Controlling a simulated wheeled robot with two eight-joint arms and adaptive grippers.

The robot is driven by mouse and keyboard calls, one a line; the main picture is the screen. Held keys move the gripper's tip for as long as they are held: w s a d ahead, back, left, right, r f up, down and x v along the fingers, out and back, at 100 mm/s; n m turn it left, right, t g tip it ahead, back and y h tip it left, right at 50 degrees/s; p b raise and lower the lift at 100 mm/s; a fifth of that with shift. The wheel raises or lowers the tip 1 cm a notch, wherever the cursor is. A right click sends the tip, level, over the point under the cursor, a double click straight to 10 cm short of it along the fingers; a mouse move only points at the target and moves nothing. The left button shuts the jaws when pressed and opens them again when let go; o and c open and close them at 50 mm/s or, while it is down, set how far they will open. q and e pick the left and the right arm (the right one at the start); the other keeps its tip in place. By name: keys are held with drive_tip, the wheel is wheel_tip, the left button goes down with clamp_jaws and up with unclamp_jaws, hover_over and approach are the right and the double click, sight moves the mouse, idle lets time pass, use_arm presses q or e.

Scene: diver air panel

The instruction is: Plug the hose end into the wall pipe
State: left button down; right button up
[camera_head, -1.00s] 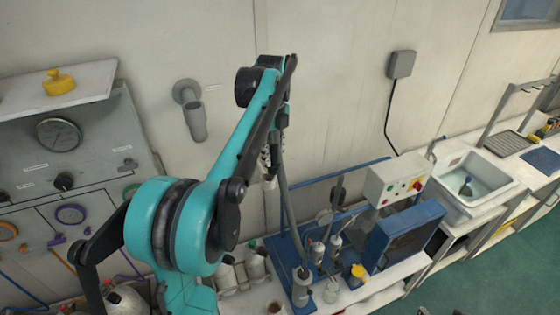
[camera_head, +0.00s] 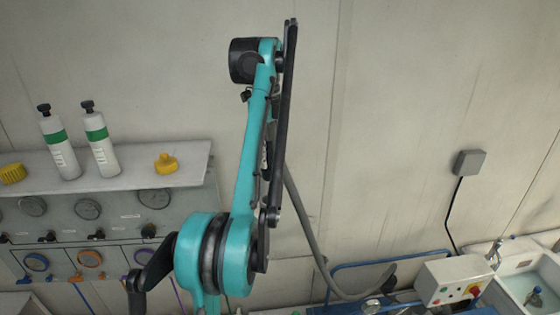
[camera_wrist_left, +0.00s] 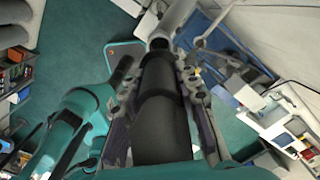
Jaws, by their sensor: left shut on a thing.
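My left gripper (camera_wrist_left: 162,80) is shut on the dark hose end (camera_wrist_left: 160,115), which lies between its fingers in the left wrist view. The hose end points at the open mouth of the grey wall pipe (camera_wrist_left: 178,18). Its front lies close to that mouth; I cannot tell whether they touch. In the head view my left arm hides the wall pipe and most of the gripper. The grey hose (camera_head: 310,237) hangs from behind my arm and curves down to the right. My right gripper is not in view.
A panel with gauges and a shelf (camera_head: 125,170) holding two bottles (camera_head: 102,140) is at the left. A grey wall box (camera_head: 469,163) with a cable, a white control box (camera_head: 453,281) and a sink (camera_head: 535,285) are at the right. Much of the upper wall is bare.

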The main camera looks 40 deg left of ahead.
sight(269, 165)
use_arm(q)
drive_tip(key=shift+f, duration=2.7)
drive_tip(key=shift+f+b, duration=1.9)
drive_tip(key=shift+f, duration=0.75)
drive_tip(key=c, duration=1)
unclamp_jaws()
drive_tip(key=shift+c, duration=0.2)
drive_tip(key=shift+r, duration=0.1)
drive_tip(key=shift+r, duration=3.7)
drive_tip(key=shift+d+f, duration=0.1)
